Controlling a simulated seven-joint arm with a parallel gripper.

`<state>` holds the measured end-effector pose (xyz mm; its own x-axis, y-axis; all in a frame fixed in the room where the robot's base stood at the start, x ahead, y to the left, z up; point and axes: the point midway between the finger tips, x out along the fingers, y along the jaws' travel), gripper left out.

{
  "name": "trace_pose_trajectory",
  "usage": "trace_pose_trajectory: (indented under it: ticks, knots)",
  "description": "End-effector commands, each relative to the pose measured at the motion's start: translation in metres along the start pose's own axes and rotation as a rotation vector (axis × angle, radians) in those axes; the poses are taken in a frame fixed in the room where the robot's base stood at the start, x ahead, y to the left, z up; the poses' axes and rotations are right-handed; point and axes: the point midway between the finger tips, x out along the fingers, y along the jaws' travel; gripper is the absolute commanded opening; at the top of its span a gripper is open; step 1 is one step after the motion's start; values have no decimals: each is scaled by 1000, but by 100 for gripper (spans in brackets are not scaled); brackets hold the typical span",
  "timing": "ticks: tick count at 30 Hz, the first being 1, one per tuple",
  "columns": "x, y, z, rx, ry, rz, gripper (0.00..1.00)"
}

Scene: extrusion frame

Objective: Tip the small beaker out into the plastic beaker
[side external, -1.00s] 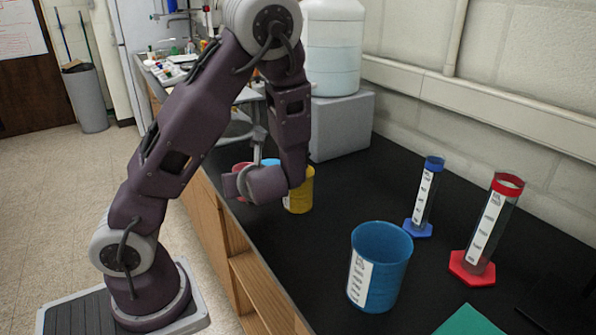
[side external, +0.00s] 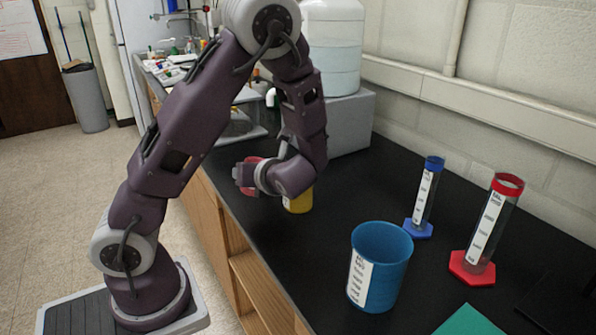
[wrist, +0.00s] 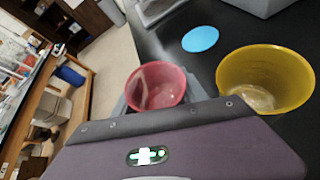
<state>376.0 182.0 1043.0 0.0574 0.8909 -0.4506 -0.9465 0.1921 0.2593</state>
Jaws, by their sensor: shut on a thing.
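A small pink-red beaker (wrist: 158,88) is between the fingers of my gripper (wrist: 160,98), which is shut on it. Its open mouth shows in the wrist view, with something pale inside. In the side view the beaker (side external: 250,160) is mostly hidden behind my gripper (side external: 258,175). A yellow beaker (wrist: 262,80) with pale contents stands on the counter to the right of my gripper in the wrist view. In the side view this yellow beaker (side external: 299,202) is partly covered by my wrist. A larger blue beaker (side external: 379,266) with a white label stands upright nearer the camera, apart from my gripper.
A light blue disc (wrist: 200,39) lies behind the beakers. Two tall cylinders stand to the right, one blue-topped (side external: 426,195) and one red-topped (side external: 487,228). A grey block (side external: 350,122) carries a large white container (side external: 333,50). Black counter (side external: 335,215) lies clear before the yellow beaker.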

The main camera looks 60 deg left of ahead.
Motion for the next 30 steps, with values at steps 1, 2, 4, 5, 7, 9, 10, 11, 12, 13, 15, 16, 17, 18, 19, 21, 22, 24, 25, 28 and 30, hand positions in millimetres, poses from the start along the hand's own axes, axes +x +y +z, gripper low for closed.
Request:
trace_pose_trajectory:
  ticks: [1,2,4,5,7,9,10,11,12,13,15,16,17,18,19,21,22,24,25,28,30]
  knots:
    - [-2,-2,5,19,-4,12,6]
    - [-3,-2,7,37,-6,21,6]
    - [-7,-4,13,77,-6,42,6]
    - [-9,-4,18,91,-9,51,6]
    - [-15,-4,27,127,-10,70,6]
    - [-20,-4,37,164,-13,90,6]
    - [-22,-4,41,180,-14,97,6]
    - [-24,-4,45,197,-15,107,6]
    - [-26,-5,46,221,-15,119,6]
    - [-26,-6,47,239,-16,128,6]
    - [-28,-9,49,275,-17,148,6]
    - [-28,-10,50,291,-19,157,6]
    - [-29,-12,51,307,-20,165,6]
    - [-30,-13,53,328,-21,176,6]
    - [-30,-14,54,343,-22,185,6]
    - [-32,-15,57,408,-25,221,6]
    - [-33,-14,58,422,-26,228,6]
    - [-34,-14,59,450,-28,243,6]
    - [-34,-14,60,460,-28,248,6]
    - [-34,-14,59,491,-29,265,6]
    - [-33,-14,59,507,-31,274,6]
